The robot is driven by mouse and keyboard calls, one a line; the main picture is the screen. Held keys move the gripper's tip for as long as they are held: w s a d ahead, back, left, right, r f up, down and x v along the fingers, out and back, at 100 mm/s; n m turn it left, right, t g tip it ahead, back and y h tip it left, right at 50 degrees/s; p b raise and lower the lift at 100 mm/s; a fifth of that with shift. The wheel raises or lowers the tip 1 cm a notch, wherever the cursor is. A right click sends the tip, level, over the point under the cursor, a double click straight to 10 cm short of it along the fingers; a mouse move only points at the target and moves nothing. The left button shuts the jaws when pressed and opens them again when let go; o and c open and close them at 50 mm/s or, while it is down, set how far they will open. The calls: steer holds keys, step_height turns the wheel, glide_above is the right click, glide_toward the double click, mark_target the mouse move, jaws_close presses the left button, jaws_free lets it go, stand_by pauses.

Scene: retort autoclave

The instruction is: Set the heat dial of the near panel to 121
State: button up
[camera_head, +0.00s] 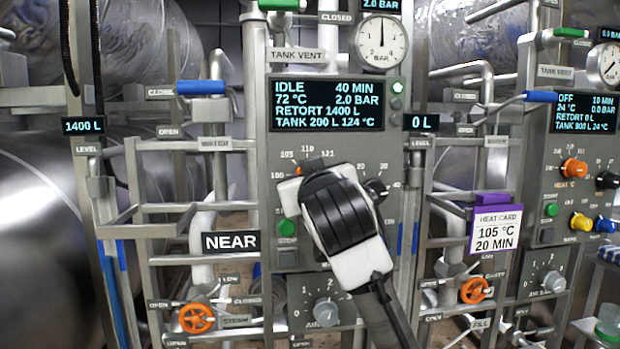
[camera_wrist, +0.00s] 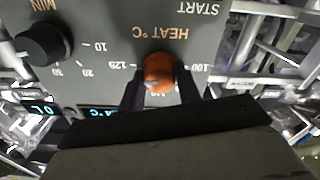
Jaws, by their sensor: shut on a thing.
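The near panel (camera_head: 262,130) is the grey column marked by the NEAR sign (camera_head: 231,242). Its screen (camera_head: 326,106) reads IDLE, 40 MIN, 72 °C, 2.0 BAR. The orange heat dial (camera_wrist: 159,70) sits between the dark fingers of my gripper (camera_wrist: 161,88), which is shut on it. In the head view my gripper (camera_head: 308,185) covers most of the dial; a bit of orange shows above it. Scale numbers 100, 105 and 121 show around it. A pale mark shows on the dial's lower part in the wrist view, but I cannot tell which number it points at.
A black minutes dial (camera_wrist: 42,45) is close beside the heat dial. A green start button (camera_head: 287,227) is below left. Orange valve wheels (camera_head: 196,318) and pipes flank the panel. A purple-topped heat card (camera_head: 495,228) reads 105 °C, 20 MIN. Another panel (camera_head: 555,150) stands at right.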

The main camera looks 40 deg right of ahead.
stand_by(0.3)
steer(key=n+b, duration=0.1)
steer(key=n, duration=0.2)
steer(key=shift+a+f+n+b, duration=0.1)
steer(key=shift+f+n+b, duration=0.05)
steer(key=shift+n+b, duration=0.25)
steer(key=n+b, duration=0.1)
steer(key=n, duration=0.3)
steer(key=shift+n, duration=0.4)
steer(key=o, duration=0.9)
steer(key=shift+o, duration=0.2)
steer(key=b+v, duration=0.5)
steer(key=v, duration=0.8)
steer(key=shift+s, duration=0.4)
steer(key=shift+a, duration=0.15)
